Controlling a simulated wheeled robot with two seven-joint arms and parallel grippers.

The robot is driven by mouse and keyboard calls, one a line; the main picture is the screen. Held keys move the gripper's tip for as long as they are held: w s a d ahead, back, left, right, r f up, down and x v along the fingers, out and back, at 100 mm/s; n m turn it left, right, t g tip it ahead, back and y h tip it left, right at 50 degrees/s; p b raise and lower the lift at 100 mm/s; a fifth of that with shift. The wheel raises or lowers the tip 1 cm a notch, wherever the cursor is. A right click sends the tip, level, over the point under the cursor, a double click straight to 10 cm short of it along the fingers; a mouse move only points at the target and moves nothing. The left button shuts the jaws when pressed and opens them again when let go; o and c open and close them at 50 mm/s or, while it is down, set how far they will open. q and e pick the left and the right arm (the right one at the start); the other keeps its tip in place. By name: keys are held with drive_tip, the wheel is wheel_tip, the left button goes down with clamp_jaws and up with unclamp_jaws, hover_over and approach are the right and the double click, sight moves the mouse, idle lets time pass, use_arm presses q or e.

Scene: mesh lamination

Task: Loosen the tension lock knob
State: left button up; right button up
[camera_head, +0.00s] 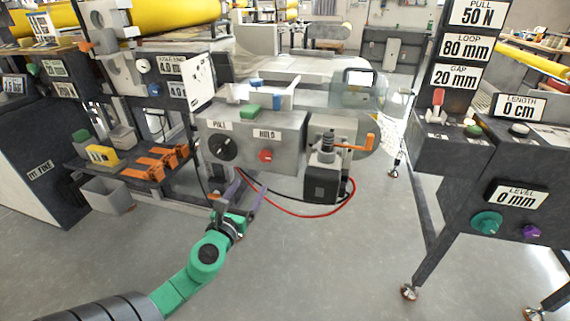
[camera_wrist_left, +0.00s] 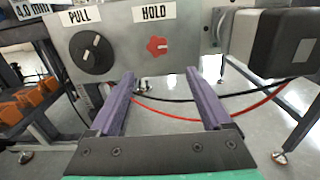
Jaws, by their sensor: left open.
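The red star-shaped knob (camera_head: 265,156) sits under the HOLD label on the front of a grey box. It also shows in the left wrist view (camera_wrist_left: 157,46); no label reads "tension lock". A larger black round knob (camera_head: 222,147) sits to its left under the PULL label, and shows in the left wrist view (camera_wrist_left: 91,53). My left gripper (camera_head: 252,176) is open, its purple fingers pointing at the box from below and in front. In the left wrist view, the red knob appears just above the gap between the fingertips (camera_wrist_left: 159,75). Nothing is between the fingers. My right gripper is not in view.
A black motor-like block (camera_head: 321,184) and an orange lever (camera_head: 357,144) are right of the red knob. Red and black cables (camera_head: 316,213) loop below the box. Orange pieces (camera_head: 158,164) lie on a shelf at left. The floor in front is clear.

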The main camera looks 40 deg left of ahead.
sight(265, 158)
use_arm(q)
drive_tip(key=x, duration=1.3)
drive_tip(key=shift+w+a+r, duration=0.1)
drive_tip(key=shift+a, duration=0.2)
clamp_jaws()
